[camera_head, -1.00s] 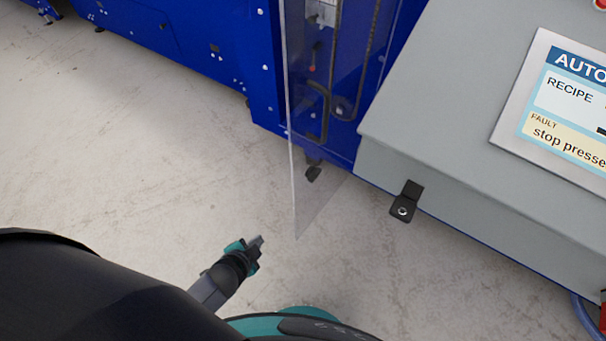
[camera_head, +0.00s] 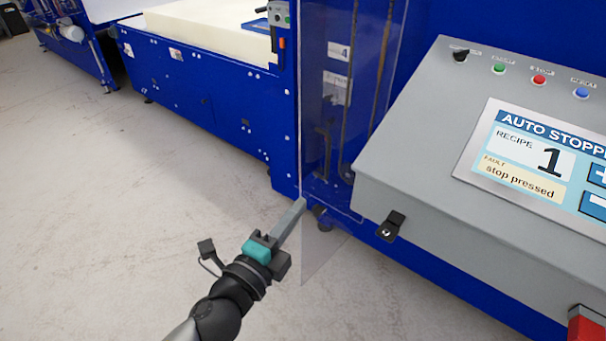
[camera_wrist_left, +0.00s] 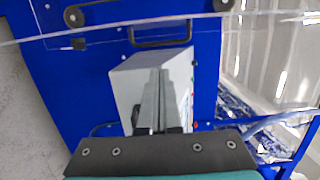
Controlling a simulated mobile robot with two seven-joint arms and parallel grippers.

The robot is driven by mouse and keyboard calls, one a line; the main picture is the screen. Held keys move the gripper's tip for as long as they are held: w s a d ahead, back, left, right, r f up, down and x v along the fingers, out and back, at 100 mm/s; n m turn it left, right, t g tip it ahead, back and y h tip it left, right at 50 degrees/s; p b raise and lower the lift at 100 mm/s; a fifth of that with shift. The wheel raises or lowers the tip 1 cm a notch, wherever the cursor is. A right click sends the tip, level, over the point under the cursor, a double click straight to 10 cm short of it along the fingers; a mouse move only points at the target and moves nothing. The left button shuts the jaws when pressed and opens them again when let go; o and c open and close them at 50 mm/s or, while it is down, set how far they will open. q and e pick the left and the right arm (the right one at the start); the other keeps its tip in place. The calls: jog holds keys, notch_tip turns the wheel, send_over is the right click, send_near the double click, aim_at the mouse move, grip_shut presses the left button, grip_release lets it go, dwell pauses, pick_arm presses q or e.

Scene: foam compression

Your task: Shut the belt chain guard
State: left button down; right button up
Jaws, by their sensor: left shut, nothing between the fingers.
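The belt chain guard (camera_head: 316,252) is a clear panel standing ajar at the blue machine, its free edge toward me and its lower corner over the floor. A dark handle (camera_head: 323,155) shows on it. Dark vertical belts or chains (camera_head: 350,90) show through it. My left gripper (camera_head: 301,204) is shut and empty, its tips at the guard's free edge in the head view; I cannot tell whether they touch. In the left wrist view the shut fingers (camera_wrist_left: 160,90) point toward the grey box, and a clear edge (camera_wrist_left: 110,29) crosses the top. My right gripper is not in view.
A grey control box (camera_head: 420,150) with buttons and a screen reading "stop pressed" stands right of the guard. A black latch tab (camera_head: 390,227) sticks out from its lower edge. Blue machinery (camera_head: 205,100) carries a cream foam block (camera_head: 205,28). The floor at left is clear.

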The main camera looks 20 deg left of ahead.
aim_at(303, 171)
pick_arm(q)
jog(key=shift+w+a+p, duration=0.2)
jog(key=shift+w+a, duration=0.15)
jog(key=shift+w, duration=1.45)
jog(key=shift+w+a+p, duration=0.25)
jog(key=shift+w+a, duration=0.05)
jog(key=shift+w, duration=1.45)
jog(key=shift+w+a+p, duration=0.2)
jog(key=shift+w+a, duration=0.15)
jog(key=shift+w, duration=1.45)
jog(key=shift+a, duration=0.1)
